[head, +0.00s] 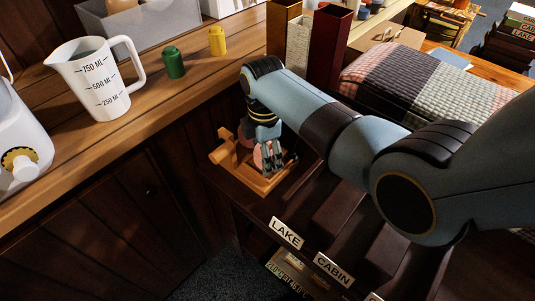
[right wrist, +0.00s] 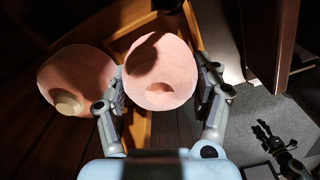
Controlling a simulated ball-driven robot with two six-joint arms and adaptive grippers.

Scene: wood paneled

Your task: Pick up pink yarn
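A round pink yarn ball (right wrist: 160,75) sits between the two fingers of my right gripper (right wrist: 162,88) in the right wrist view. The fingers are close to both its sides; I cannot tell whether they press on it. In the head view my right gripper (head: 270,156) reaches down over a wooden holder (head: 262,185), and the pink ball (head: 284,155) is mostly hidden behind the fingers. A second pinkish ball (right wrist: 75,80) with a pale knob lies to the left in the right wrist view. A dark gripper, apparently my left one (right wrist: 270,138), shows at the lower right there.
A wooden counter (head: 150,115) runs along the left with a measuring jug (head: 98,80), a green jar (head: 173,63) and a yellow jar (head: 217,41). A plaid blanket (head: 440,80) lies at the right.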

